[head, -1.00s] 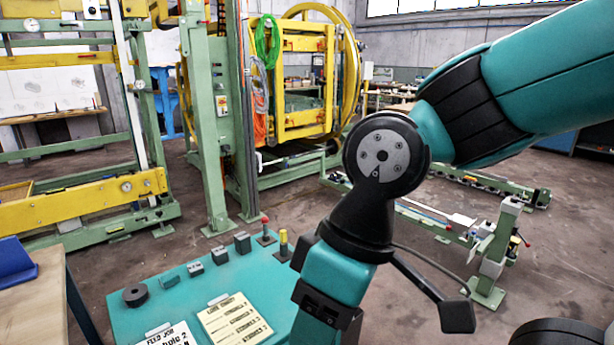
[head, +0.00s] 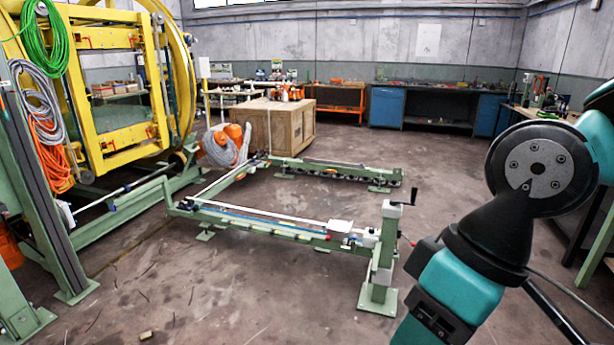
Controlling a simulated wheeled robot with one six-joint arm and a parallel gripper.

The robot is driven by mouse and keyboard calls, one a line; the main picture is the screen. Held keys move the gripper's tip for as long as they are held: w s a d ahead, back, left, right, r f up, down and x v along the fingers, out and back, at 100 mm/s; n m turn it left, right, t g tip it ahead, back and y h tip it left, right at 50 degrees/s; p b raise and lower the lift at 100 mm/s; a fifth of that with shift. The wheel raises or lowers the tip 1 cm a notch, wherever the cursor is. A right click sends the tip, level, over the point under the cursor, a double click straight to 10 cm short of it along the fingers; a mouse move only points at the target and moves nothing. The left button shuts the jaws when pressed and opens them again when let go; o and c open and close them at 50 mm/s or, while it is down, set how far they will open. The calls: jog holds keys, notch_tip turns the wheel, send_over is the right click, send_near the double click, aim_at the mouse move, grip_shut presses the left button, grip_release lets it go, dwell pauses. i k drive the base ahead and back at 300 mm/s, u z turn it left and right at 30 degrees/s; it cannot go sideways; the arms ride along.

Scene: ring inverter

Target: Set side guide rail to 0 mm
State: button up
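A low green conveyor frame (head: 290,225) stands on the floor in the middle of the head view. A pale rail (head: 265,211) runs along its near side; I cannot tell for sure that this is the side guide rail. A green post (head: 384,250) stands on a foot plate at the rail's right end. A crank handle (head: 403,204) with a dark grip sticks out at the post's top. No scale reading is legible from here. My arm crosses the right side of the view, apart from the frame. My gripper is out of view.
The yellow ring machine (head: 110,90) stands at the left, with hoses hung on it. A wooden crate (head: 275,122) stands behind the frame. Blue cabinets (head: 388,106) line the back wall. The floor (head: 230,285) in front of the frame is mostly clear.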

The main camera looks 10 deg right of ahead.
aim_at(316, 161)
jog(key=z, duration=0.8)
jog(key=i, duration=1.05)
jog(key=z, duration=0.7)
jog(key=i, duration=4.3)
jog(key=u, duration=0.55)
jog(key=i, duration=1.9)
jog(key=u, duration=1.55)
jog(key=i, duration=0.95)
jog(key=u, duration=0.5)
